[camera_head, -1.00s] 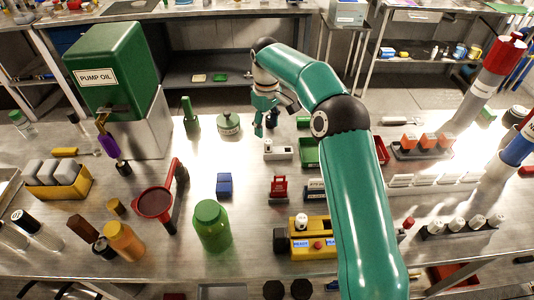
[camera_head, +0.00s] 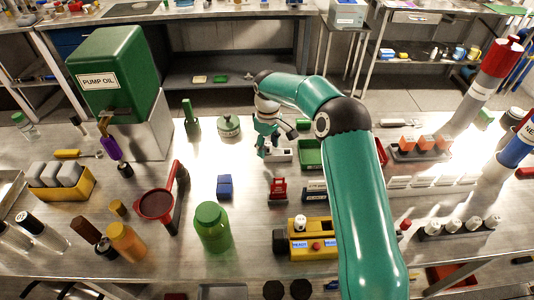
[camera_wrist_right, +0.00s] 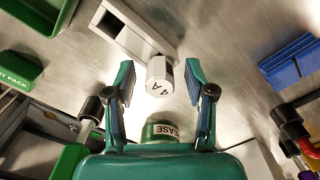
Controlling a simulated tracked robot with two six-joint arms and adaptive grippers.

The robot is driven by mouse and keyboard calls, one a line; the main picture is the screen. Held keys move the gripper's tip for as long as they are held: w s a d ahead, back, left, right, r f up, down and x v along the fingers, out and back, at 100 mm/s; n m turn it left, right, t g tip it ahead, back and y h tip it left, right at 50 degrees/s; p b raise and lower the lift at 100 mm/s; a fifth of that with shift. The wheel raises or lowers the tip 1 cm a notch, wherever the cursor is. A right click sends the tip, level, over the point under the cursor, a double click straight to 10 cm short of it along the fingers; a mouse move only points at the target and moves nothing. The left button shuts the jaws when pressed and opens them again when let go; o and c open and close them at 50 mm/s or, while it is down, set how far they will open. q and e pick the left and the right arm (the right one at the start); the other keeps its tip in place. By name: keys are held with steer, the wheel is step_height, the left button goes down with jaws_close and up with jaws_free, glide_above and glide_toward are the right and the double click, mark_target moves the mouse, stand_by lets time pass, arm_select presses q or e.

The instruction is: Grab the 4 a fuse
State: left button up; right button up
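The 4 A fuse (camera_wrist_right: 159,78) is a pale, short cylinder marked "4 A" in the right wrist view. It is at the end of a light grey holder (camera_wrist_right: 124,24) with a square opening. My right gripper (camera_wrist_right: 160,82) is open, with one green finger on each side of the fuse and a visible gap to both. In the head view, the right gripper (camera_head: 264,148) is low over the table at the left end of the holder (camera_head: 282,155), and it hides the fuse there. My left gripper is not in view.
A green tray (camera_head: 310,155) lies right of the holder. A grease jar (camera_head: 229,126) stands behind and left, and a blue block (camera_head: 224,186) lies in front and left. A red-handled item (camera_head: 278,191) stands in front. The table between jar and blue block is clear.

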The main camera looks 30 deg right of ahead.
jaws_close()
steer(key=shift+r, duration=0.15)
